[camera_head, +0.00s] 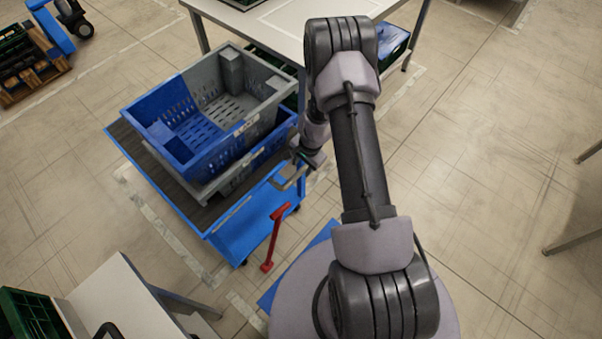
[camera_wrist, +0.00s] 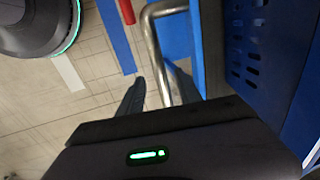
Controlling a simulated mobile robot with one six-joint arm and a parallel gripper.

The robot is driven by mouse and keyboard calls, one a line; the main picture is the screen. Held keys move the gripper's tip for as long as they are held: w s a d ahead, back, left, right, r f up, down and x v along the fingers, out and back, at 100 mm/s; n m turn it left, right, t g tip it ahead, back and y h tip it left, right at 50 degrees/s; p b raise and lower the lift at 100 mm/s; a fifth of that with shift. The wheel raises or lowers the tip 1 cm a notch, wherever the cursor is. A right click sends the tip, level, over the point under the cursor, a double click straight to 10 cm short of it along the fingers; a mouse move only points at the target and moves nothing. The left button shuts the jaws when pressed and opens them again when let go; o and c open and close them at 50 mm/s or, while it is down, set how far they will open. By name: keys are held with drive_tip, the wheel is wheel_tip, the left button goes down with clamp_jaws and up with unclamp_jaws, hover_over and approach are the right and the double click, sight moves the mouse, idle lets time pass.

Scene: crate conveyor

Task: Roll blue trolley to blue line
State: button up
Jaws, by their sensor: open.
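The blue trolley (camera_head: 238,222) stands left of my arm in the head view, with a dark deck and stacked crates on it. Its metal handle (camera_wrist: 153,42) is a bent bar on the near side. My gripper (camera_wrist: 159,78) is open, with the handle bar between its two fingers; whether either finger touches it I cannot tell. In the head view my gripper (camera_head: 305,162) is small and partly hidden by the arm. The blue line (camera_head: 298,268) lies on the floor just in front of the trolley, partly hidden by my base; it also shows in the wrist view (camera_wrist: 114,35).
A blue and grey crate (camera_head: 160,110) tops the stack. Open floor lies to the right.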

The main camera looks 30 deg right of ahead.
drive_tip(key=shift+w+a+f, duration=0.1)
drive_tip(key=shift+w+f, duration=0.05)
drive_tip(key=shift+f, duration=0.55)
drive_tip(key=shift+w+f, duration=0.15)
drive_tip(key=shift+f, duration=0.55)
clamp_jaws()
idle(0.4)
